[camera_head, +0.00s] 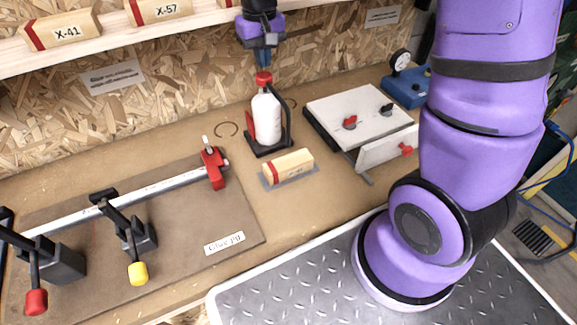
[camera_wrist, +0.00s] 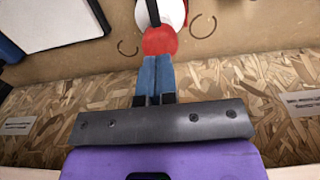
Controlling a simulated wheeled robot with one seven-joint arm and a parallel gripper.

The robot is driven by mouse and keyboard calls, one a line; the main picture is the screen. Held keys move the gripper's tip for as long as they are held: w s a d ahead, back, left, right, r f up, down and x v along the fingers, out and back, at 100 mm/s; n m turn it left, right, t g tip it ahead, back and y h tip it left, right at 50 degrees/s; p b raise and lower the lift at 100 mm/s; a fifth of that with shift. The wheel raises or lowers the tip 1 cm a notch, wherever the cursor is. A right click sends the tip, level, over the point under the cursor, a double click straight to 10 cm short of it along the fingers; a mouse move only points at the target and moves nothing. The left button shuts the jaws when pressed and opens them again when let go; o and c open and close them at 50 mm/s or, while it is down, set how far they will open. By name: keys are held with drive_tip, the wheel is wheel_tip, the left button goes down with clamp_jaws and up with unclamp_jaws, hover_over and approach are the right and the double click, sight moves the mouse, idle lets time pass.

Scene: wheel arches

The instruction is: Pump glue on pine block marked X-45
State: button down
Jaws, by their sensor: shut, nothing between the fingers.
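A white glue bottle (camera_head: 266,117) with a red cap (camera_head: 263,78) stands upright in a black stand (camera_head: 288,133) on the bench. My gripper (camera_head: 263,66) is just above the red cap, pointing down, shut and empty. In the wrist view the blue fingers (camera_wrist: 156,68) end at the red cap (camera_wrist: 160,41); I cannot tell whether they touch it. A pine block (camera_head: 290,166) with a red stripe lies on a grey plate (camera_head: 300,178) in front of the bottle. Its marking is too small to read.
Blocks marked X-41 (camera_head: 62,29) and X-57 (camera_head: 158,10) sit on the shelf above. A glue jig board (camera_head: 190,240) with clamps fills the left. A white box (camera_head: 350,105) and blue gauge device (camera_head: 405,85) stand right of the bottle.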

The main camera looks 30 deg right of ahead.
sight(264, 75)
drive_tip(key=shift+f, duration=1.95)
drive_tip(key=shift+r, duration=4.55)
drive_tip(key=s+d+r+t, duration=0.3)
drive_tip(key=s+d+r, duration=0.1)
drive_tip(key=s+r, duration=0.75)
drive_tip(key=s+d+t, duration=0.2)
drive_tip(key=s+d, duration=0.1)
drive_tip(key=s, duration=1.2)
drive_tip(key=shift+s+f, duration=0.15)
drive_tip(key=shift+s, duration=0.1)
